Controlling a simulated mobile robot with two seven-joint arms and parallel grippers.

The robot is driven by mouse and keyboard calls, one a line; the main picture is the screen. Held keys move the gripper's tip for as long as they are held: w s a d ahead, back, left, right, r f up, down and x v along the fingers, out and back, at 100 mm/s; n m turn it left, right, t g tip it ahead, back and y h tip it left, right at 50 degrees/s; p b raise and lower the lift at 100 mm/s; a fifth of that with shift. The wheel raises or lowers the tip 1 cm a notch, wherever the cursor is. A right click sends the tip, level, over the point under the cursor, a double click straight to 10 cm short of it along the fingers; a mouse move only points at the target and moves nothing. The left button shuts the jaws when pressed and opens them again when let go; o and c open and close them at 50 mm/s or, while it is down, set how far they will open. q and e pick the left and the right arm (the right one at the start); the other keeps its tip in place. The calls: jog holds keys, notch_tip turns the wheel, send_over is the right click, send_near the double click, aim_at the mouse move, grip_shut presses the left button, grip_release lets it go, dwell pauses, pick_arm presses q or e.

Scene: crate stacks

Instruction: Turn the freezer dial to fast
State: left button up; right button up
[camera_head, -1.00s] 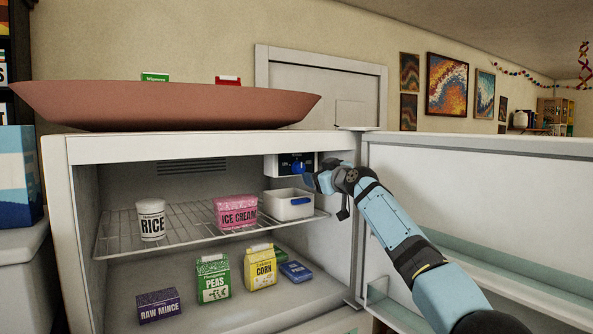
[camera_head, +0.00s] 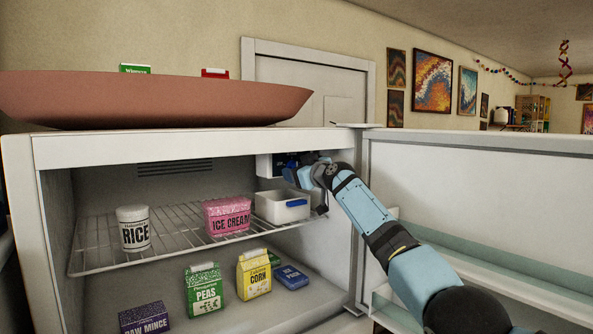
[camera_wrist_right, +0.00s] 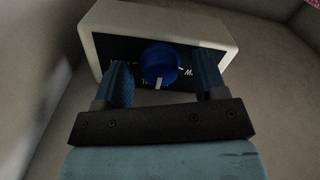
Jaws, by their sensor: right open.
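The freezer dial (camera_wrist_right: 159,62) is a round blue knob with a white pointer mark, on a dark panel of a white control box (camera_wrist_right: 205,28). The pointer aims toward my gripper in the right wrist view, and the panel lettering is partly hidden. In the head view the control box (camera_head: 265,165) is at the upper right inside the freezer, mostly behind my right gripper (camera_head: 290,170). In the right wrist view my right gripper (camera_wrist_right: 162,82) is open, with one finger on each side of the dial and visible gaps. My left gripper is not in view.
The freezer's wire shelf (camera_head: 175,240) holds a rice tub (camera_head: 133,229), an ice cream box (camera_head: 228,216) and a white bin (camera_head: 282,207) just below the control box. Cartons stand on the floor below. The open door (camera_head: 480,190) is at right.

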jog(key=shift+c, duration=0.2)
jog(key=shift+s+d, duration=0.1)
jog(key=c, duration=0.9)
jog(key=shift+m, duration=0.8)
jog(key=m, duration=0.8)
jog(key=shift+m, duration=2.1)
